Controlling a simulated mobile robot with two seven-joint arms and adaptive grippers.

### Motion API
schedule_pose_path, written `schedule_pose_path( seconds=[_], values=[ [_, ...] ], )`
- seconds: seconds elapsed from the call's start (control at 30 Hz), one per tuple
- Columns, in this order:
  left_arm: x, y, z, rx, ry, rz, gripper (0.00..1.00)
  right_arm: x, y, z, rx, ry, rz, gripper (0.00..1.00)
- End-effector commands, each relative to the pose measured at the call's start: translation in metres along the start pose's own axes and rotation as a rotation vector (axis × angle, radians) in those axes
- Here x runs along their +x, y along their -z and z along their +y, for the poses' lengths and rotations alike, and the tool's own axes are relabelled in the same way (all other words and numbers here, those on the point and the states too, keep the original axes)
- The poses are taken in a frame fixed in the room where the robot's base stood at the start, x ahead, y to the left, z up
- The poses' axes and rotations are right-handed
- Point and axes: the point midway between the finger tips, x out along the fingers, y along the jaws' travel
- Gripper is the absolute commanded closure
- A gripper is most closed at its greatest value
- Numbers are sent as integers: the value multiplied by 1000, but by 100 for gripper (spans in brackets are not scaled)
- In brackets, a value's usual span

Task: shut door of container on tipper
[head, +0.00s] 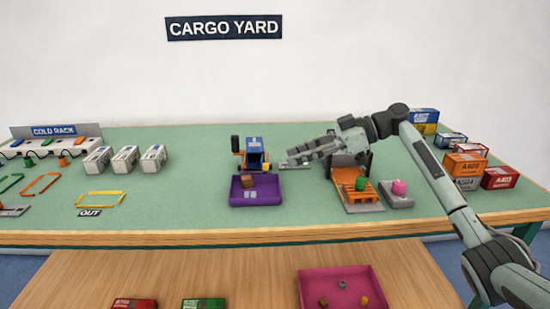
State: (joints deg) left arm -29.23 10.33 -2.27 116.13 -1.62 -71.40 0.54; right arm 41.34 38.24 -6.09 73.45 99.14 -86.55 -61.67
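A small blue container (255,152) sits on the tipper (240,158), whose orange parts show at its left side and base. Its front faces me and looks dark and open. A dark upright panel at its left may be the door, but it is too small to be sure. A purple tray (241,202) lies right in front, with a brown cube (248,181) and small pale pieces in it. My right gripper (291,162) points left, a little to the right of the container and apart from it. Its finger opening is too small to judge. My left gripper is out of view.
An orange platform (361,191) with a green piece stands under my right arm, beside a grey pad (397,202) with a pink piece. Several stacked containers (465,163) stand at the right. White containers (126,160) stand left. The table between them and the tipper is clear.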

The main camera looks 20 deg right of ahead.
Motion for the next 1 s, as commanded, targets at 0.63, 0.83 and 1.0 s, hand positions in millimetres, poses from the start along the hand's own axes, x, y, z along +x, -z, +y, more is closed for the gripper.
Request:
schedule_pose_path(
  seconds=[0.63, 0.83, 1.0],
  values=[
    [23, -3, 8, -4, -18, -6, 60, 56, 0, 0, 1, 0, 0, 72],
    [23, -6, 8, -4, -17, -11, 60, 56, 0, 0, 0, 0, 0, 90],
    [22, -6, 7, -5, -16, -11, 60, 55, 0, 0, 0, 0, 0, 100]
  ],
)
